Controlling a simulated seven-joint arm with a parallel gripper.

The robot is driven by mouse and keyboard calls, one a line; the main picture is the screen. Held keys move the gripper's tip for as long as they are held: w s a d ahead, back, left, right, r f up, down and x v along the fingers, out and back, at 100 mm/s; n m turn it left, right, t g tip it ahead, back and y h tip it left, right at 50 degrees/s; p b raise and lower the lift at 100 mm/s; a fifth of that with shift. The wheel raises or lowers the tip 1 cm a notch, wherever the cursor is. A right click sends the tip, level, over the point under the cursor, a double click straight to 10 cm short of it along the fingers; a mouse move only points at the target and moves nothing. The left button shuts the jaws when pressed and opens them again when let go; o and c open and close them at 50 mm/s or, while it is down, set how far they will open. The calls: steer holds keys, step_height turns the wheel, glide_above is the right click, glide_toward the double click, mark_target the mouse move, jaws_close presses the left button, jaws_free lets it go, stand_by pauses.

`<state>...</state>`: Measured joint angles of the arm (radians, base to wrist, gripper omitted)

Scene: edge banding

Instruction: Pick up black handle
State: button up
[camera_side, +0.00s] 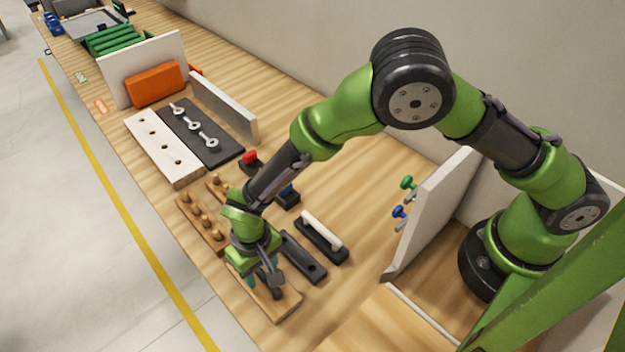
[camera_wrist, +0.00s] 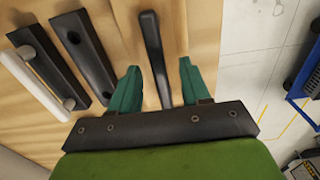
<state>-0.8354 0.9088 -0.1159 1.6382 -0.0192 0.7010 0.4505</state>
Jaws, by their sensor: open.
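The black handle (camera_wrist: 152,48) is a long dark bar that shows in the wrist view between my two green fingers. It rests over a light wooden base (camera_side: 286,308) at the front edge of the bench. My gripper (camera_wrist: 158,66) is open, with one finger on each side of the handle and a visible gap to each. The side view shows my gripper (camera_side: 262,276) low over that wooden base, hiding much of the handle. I cannot tell the exact height of the fingertips.
A black plate with holes (camera_side: 303,257) lies close beside, then a white handle on a black base (camera_side: 322,237). Wooden pegs (camera_side: 213,222) stand to the left, and a grey upright panel (camera_side: 432,213) stands to the right. Bare bench lies between the white handle and the panel.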

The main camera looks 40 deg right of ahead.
steer(key=shift+f, duration=0.2)
stand_by(0.4)
steer(key=shift+c, duration=0.2)
jaws_close()
